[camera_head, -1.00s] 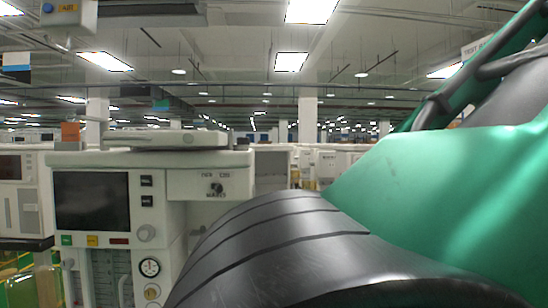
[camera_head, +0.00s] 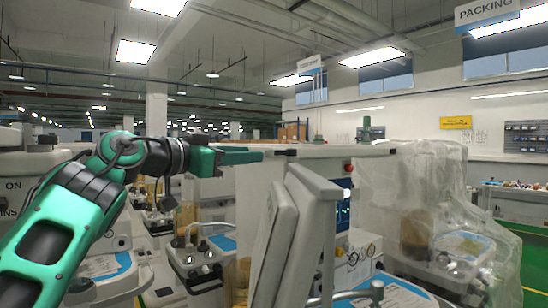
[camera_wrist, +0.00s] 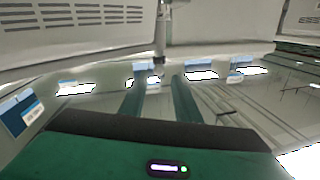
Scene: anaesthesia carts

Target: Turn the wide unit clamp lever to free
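My gripper (camera_head: 255,155) reaches out level from the left in the head view, with my green arm behind it. In the wrist view its two green fingers (camera_wrist: 159,100) stand apart with nothing between them, so it is open and empty. The wide unit and its clamp lever cannot be picked out with certainty. A grey machine with a blue-lit screen (camera_head: 343,208) stands right of my gripper, partly hidden by tilted grey panels (camera_head: 290,235). No lever is clearly visible there.
A cart under clear plastic sheeting (camera_head: 425,190) stands at the right. A cart with a blue-and-white label (camera_head: 222,243) stands below my gripper. The wrist view shows pale vented panels (camera_wrist: 75,15) and a thin metal post (camera_wrist: 160,35). Green-edged floor shows at the far right.

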